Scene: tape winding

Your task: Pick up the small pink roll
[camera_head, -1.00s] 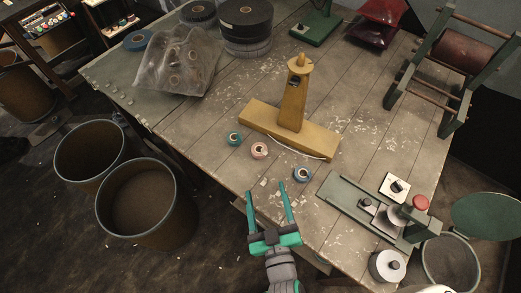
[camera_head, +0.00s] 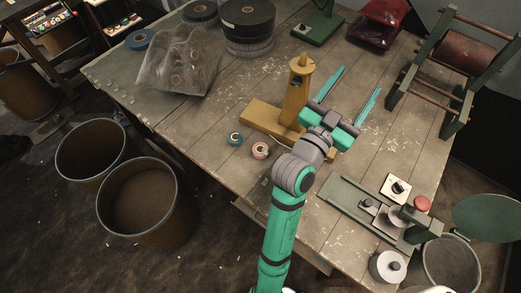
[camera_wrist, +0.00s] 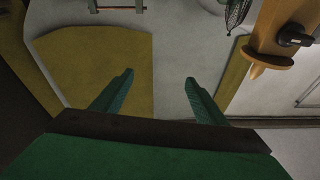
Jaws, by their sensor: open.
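The small pink roll (camera_head: 261,151) lies on the table in front of the yellow wooden stand (camera_head: 297,92), just left of my forearm in the head view. A small green roll (camera_head: 234,138) lies to its left. My gripper (camera_head: 360,79) is open and empty, raised over the table to the right of the stand, its fingers pointing toward the back. In the wrist view my gripper (camera_wrist: 159,77) shows two green fingers spread apart with nothing between them. The pink roll does not show in the wrist view. The small blue roll is hidden behind my arm.
A green tape device (camera_head: 365,212) with a red knob stands at the front right. A roller frame (camera_head: 455,55) is at the right back. A plastic bag (camera_head: 180,65) and large dark rolls (camera_head: 246,25) are at the back left. Bins (camera_head: 147,203) stand left of the table.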

